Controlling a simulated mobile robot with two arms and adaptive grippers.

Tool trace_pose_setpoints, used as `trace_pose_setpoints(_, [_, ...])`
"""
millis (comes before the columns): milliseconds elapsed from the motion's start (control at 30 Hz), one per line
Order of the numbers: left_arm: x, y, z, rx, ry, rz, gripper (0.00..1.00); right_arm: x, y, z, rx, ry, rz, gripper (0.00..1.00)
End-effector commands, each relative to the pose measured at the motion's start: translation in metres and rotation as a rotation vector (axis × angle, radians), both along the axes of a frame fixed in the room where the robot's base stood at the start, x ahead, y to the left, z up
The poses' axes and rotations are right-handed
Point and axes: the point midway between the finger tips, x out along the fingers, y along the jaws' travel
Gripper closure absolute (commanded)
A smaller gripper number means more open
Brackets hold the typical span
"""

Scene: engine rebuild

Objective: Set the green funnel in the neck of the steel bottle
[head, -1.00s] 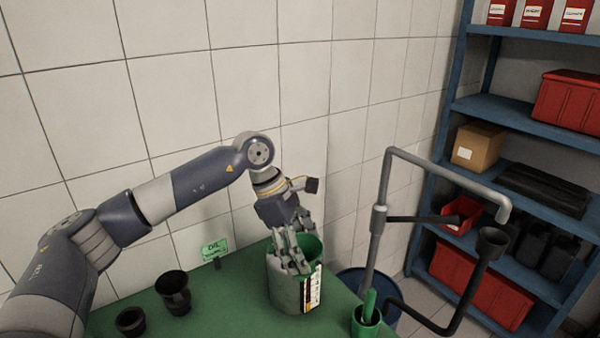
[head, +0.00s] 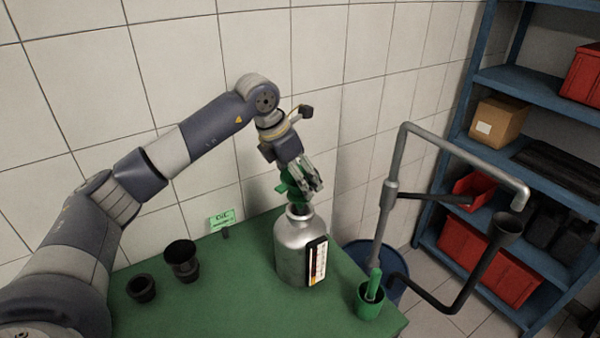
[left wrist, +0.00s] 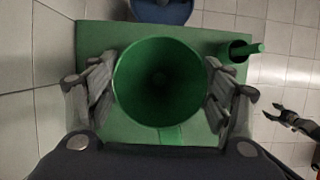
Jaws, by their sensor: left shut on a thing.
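The steel bottle (head: 293,252) stands upright on the green table in the head view, with a label on its right side and its neck (head: 298,214) uncovered. My left gripper (head: 312,187) is above the bottle, shut on the green funnel (head: 288,189). The funnel's lower end is just over or at the bottle's mouth; I cannot tell whether it is inside. In the left wrist view the funnel's wide mouth (left wrist: 160,82) faces the camera between the fingers and hides the bottle.
Two black cups (head: 181,260) (head: 141,289) stand left of the bottle, with an oil sign (head: 222,220) behind. A green cup (head: 369,302) with a green stick stands at the right. Beyond are a pipe stand (head: 388,205), a blue drum (head: 392,262) and shelves (head: 520,85).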

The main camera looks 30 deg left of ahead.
Motion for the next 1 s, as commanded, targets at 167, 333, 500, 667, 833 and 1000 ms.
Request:
trace_pose_setpoints(167, [0.0,0.0,-0.023,0.0,0.0,-0.001,0.5,0.001,-0.004,-0.016,-0.005,-0.001,0.001,0.45])
trace_pose_setpoints(333, [0.0,0.0,-0.034,0.0,-0.001,-0.001,0.5,0.001,-0.008,-0.022,-0.01,-0.002,-0.001,0.45])
trace_pose_setpoints(500, [0.0,0.0,-0.035,0.0,-0.001,-0.002,0.5,0.002,-0.009,-0.022,-0.011,-0.002,-0.001,0.45])
trace_pose_setpoints(667, [0.0,0.0,-0.034,0.0,-0.001,-0.002,0.5,0.002,-0.009,-0.022,-0.011,-0.002,-0.001,0.45])
trace_pose_setpoints(833, [0.0,0.0,-0.034,0.0,-0.001,-0.002,0.5,0.002,-0.009,-0.022,-0.011,-0.002,-0.001,0.45])
trace_pose_setpoints(1000, [0.0,0.0,-0.035,0.0,-0.001,-0.002,0.5,0.002,-0.009,-0.023,-0.01,-0.002,-0.001,0.45])
